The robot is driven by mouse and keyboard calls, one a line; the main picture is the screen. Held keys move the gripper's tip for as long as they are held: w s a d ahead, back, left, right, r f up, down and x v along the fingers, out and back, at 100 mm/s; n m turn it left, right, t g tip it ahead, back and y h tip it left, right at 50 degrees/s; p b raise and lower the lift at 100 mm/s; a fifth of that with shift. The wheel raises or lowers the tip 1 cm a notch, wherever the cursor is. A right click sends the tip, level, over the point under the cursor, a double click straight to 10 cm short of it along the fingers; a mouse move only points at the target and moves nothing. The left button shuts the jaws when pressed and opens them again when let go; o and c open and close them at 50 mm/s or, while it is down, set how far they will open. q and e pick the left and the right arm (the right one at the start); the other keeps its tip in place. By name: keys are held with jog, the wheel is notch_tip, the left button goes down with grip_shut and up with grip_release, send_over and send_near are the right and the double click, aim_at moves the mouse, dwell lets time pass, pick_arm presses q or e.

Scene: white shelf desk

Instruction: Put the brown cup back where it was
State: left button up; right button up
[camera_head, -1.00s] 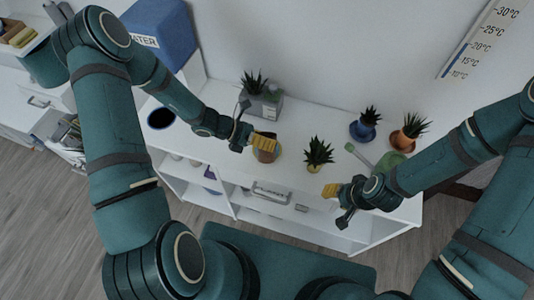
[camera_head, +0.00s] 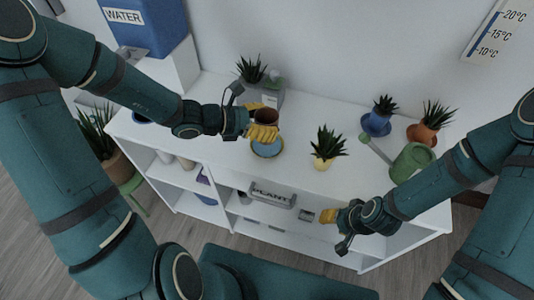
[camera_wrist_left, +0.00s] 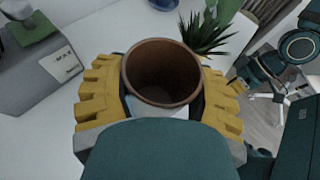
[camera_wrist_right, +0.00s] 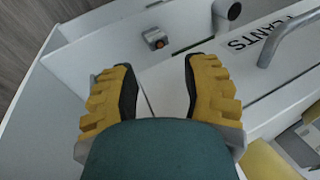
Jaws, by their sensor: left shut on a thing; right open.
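The brown cup (camera_head: 267,115) is held in my left gripper (camera_head: 262,129). In the left wrist view the cup (camera_wrist_left: 163,72) sits between the two yellow fingers (camera_wrist_left: 160,95), its open mouth toward the camera and looking empty. A round blue dish with a tan rim (camera_head: 267,149) stands on the desk top just in front of the cup in the head view. The cup is apart from it. My right gripper (camera_head: 328,216) is open and empty at the desk's front edge; its spread fingers also show in the right wrist view (camera_wrist_right: 160,80).
A yellow-potted plant (camera_head: 323,163) stands right of the dish. Blue (camera_head: 376,124) and orange (camera_head: 421,134) pots and a green watering can (camera_head: 411,161) stand at the right. The desk top (camera_head: 215,160) is clear left of the dish.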

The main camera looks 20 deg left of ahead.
pick_arm(q)
jog(key=shift+s+r, duration=0.3)
jog(key=shift+w+f, duration=0.1)
jog(key=shift+w, duration=0.05)
pick_arm(e)
jog(key=shift+s+f, duration=0.1)
jog(key=shift+f, duration=0.2)
jog(key=shift+d, duration=0.1)
